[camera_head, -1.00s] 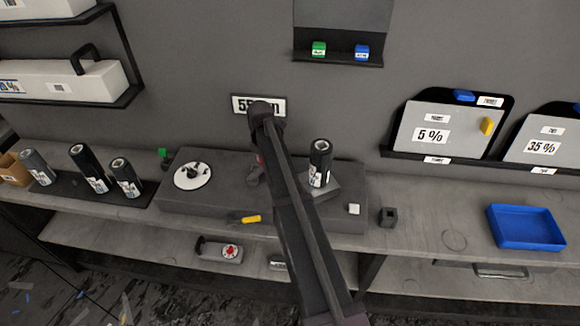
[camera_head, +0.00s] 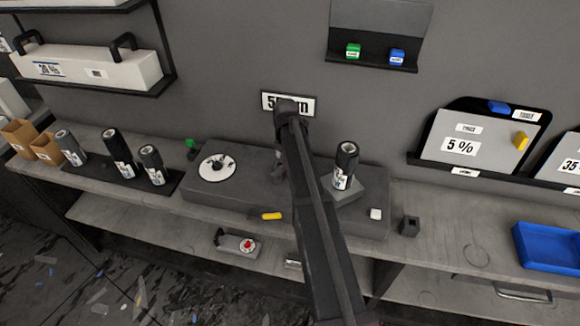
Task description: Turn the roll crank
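A long grey machine block (camera_head: 225,205) stands on the workbench. On its left part lies a white disc (camera_head: 217,167) with a small dark knob or lever at its middle; I cannot tell whether this is the roll crank. A dark roll (camera_head: 345,165) with a label stands upright on a raised pad at the block's right end. My dark arm runs up across the middle of the view and hides part of the block. A grey part beside the arm may be my gripper (camera_head: 279,168); it is mostly hidden, and its fingers cannot be made out.
Several dark rolls (camera_head: 118,152) stand on a mat at the left. A yellow-handled tool (camera_head: 271,216) lies at the block's front edge. A white cube (camera_head: 375,214), a small dark holder (camera_head: 409,226) and a blue tray (camera_head: 548,246) are to the right. Bare bench lies before the tray.

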